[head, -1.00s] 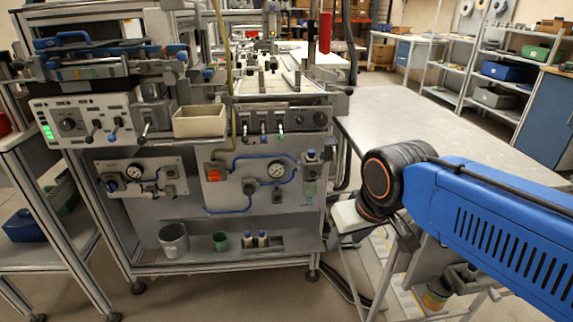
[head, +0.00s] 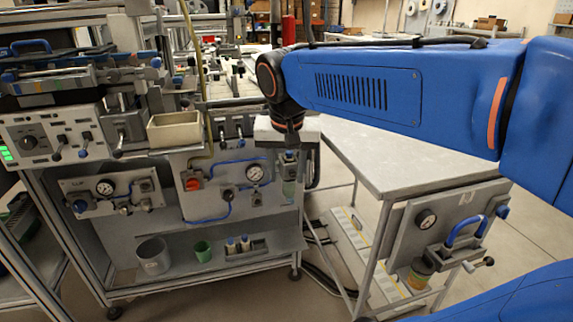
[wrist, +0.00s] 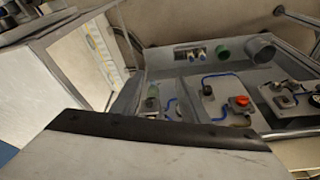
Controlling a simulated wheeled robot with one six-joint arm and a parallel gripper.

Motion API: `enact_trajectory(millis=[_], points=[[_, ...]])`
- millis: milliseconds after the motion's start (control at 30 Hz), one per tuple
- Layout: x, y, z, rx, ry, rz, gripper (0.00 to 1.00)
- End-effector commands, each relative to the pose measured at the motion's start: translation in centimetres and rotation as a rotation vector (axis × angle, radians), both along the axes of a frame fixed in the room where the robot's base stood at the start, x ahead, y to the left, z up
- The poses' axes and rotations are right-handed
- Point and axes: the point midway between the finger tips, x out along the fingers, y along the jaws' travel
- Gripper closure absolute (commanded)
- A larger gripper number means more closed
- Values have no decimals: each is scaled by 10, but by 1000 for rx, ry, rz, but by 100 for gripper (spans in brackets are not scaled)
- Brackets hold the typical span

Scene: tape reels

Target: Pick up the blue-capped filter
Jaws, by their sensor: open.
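Two small pale cylinders with blue caps stand side by side in a grey holder on the cabinet's low shelf; one is the blue-capped filter (head: 245,243). They also show small in the wrist view (wrist: 195,53). Another blue-topped unit with a clear bowl (head: 289,188) is mounted on the panel's right edge, partly behind my wrist. My gripper (head: 307,131) shows as a pale block at the arm's end, above and right of the shelf. It is open and apart from the cylinders. A pale block with a dark edge fills the wrist view's bottom.
A green cup (head: 202,251) and grey cup (head: 153,256) stand left of the cylinders. Above are a red knob (head: 193,184), blue hoses and a beige bin (head: 174,129). A grey table (head: 400,160) stands right, with a gauge and blue handle on its side panel.

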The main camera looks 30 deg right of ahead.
Motion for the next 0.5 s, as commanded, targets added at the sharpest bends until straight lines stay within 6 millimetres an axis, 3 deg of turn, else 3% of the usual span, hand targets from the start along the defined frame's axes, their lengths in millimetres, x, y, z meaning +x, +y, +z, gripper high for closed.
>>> enact_trajectory(millis=[200,500], points=[[61,-17,41,-14,25,-288,59],[143,-39,83,-61,10,-706,59]])
